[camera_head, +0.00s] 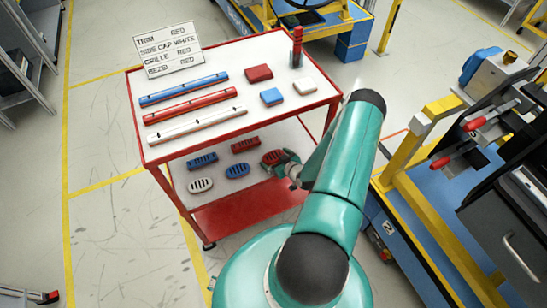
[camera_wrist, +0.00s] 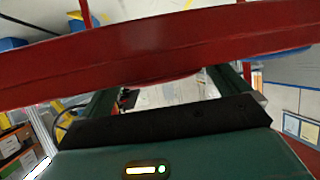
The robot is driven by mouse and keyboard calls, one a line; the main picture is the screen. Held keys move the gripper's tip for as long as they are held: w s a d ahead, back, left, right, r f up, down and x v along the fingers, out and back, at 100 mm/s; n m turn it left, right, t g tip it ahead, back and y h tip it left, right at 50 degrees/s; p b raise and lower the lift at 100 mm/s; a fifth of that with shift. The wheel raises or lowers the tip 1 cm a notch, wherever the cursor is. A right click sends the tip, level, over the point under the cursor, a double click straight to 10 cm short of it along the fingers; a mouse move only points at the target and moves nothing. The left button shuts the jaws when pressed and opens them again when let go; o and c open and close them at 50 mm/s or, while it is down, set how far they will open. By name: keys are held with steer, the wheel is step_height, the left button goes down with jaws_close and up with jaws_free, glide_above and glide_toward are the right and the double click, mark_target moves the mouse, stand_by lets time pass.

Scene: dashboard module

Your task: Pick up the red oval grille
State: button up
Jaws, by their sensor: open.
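The red oval grille (camera_head: 271,157) lies on the lower shelf of the red cart in the head view, at the right end of the front row. My gripper (camera_head: 286,160) is right beside it on its right side and covers part of it. The head view does not show whether they touch. In the wrist view my gripper's two fingers (camera_wrist: 165,97) stand apart, with a gap between them. A broad red band (camera_wrist: 120,58) crosses that view in front of the fingers; I cannot tell whether it is the cart's edge or the grille.
The cart's upper shelf (camera_head: 204,122) is above the grille and holds several bars and blocks. On the lower shelf are a blue oval grille (camera_head: 237,171), a white one (camera_head: 200,185) and rectangular grilles (camera_head: 245,144). A yellow-framed station (camera_head: 430,185) stands to the right. Open floor is left.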

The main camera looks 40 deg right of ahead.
steer(key=c, duration=0.7)
steer(key=shift+c, duration=0.2)
